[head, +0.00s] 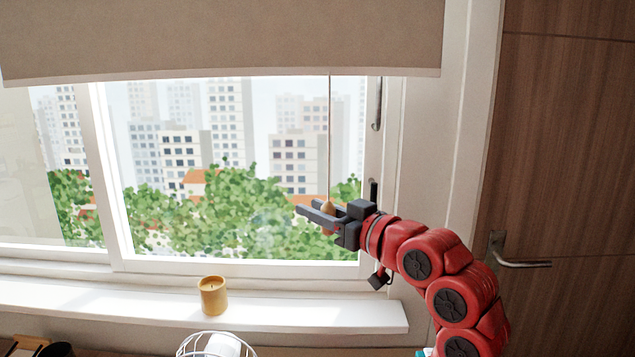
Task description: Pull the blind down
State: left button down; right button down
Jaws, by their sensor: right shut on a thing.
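The beige blind (220,38) covers the top part of the window, with its pale bottom bar near the top of the view. A thin cord (329,140) hangs from the blind and ends in a small wooden knob (327,207). My right gripper (310,209) reaches in from the right, in front of the window, and is shut on the knob. The fingers partly hide the knob. My left gripper is not in view.
A yellow candle (213,297) stands on the white window sill (290,310). A wire basket (215,345) is below it. A wooden door with a metal handle (520,264) is at the right. Window handles (376,105) are on the frame.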

notch_tip(320, 180, down, 13)
jog(key=b, duration=0.5)
jog(key=shift+f+b, duration=0.2)
jog(key=shift+b, duration=0.1)
jog(key=c, duration=1.1)
grip_release()
jog(key=o, duration=0.5)
jog(key=shift+w+a, duration=0.15)
jog(key=p+v, duration=0.1)
jog(key=v, duration=1.6)
jog(key=shift+d, duration=0.25)
